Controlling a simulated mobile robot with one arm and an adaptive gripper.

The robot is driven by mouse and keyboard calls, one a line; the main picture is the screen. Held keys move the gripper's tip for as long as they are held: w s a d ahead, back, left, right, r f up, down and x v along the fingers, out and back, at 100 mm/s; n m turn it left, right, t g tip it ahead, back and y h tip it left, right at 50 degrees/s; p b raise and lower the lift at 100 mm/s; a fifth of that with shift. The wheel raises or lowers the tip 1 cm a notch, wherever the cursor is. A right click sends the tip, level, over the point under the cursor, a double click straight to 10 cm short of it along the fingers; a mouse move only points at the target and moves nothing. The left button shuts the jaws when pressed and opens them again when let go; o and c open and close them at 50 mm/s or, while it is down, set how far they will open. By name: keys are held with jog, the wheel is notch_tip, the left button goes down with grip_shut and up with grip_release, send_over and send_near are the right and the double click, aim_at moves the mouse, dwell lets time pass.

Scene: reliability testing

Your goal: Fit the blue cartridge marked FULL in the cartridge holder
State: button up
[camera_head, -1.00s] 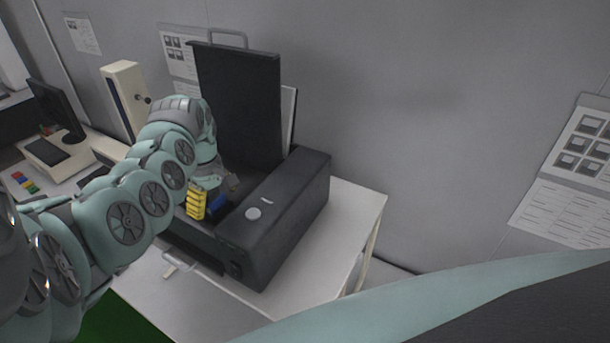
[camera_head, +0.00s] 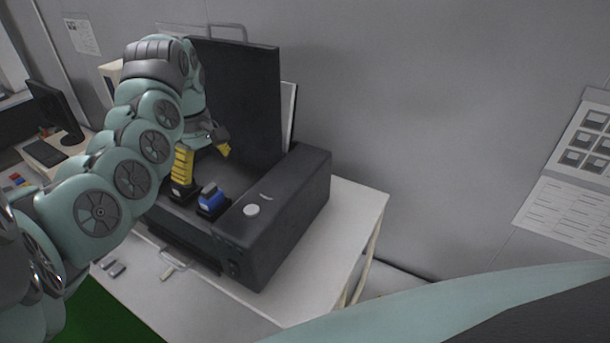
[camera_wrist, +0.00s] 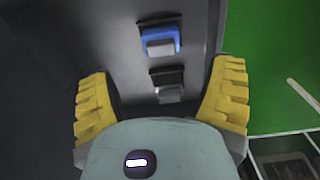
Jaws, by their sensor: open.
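A blue cartridge (camera_head: 213,199) sits in a dark slot inside the open black printer (camera_head: 280,215). It also shows in the wrist view, as a blue block (camera_wrist: 158,36) with a grey front part. No FULL marking is legible. A second dark slot with a grey piece (camera_wrist: 168,88) lies beside it in the wrist view; I cannot tell whether it holds a cartridge. My gripper (camera_head: 203,160) is open above the printer's interior, apart from the blue cartridge. Its yellow fingers stand wide with nothing between them in the wrist view (camera_wrist: 163,85).
The printer's raised lid (camera_head: 240,100) stands behind my gripper. The printer rests on a white table (camera_head: 340,225), clear at its right. A monitor (camera_head: 55,110) stands at far left.

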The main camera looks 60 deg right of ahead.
aim_at(209, 188)
jog(key=shift+r, duration=1.9)
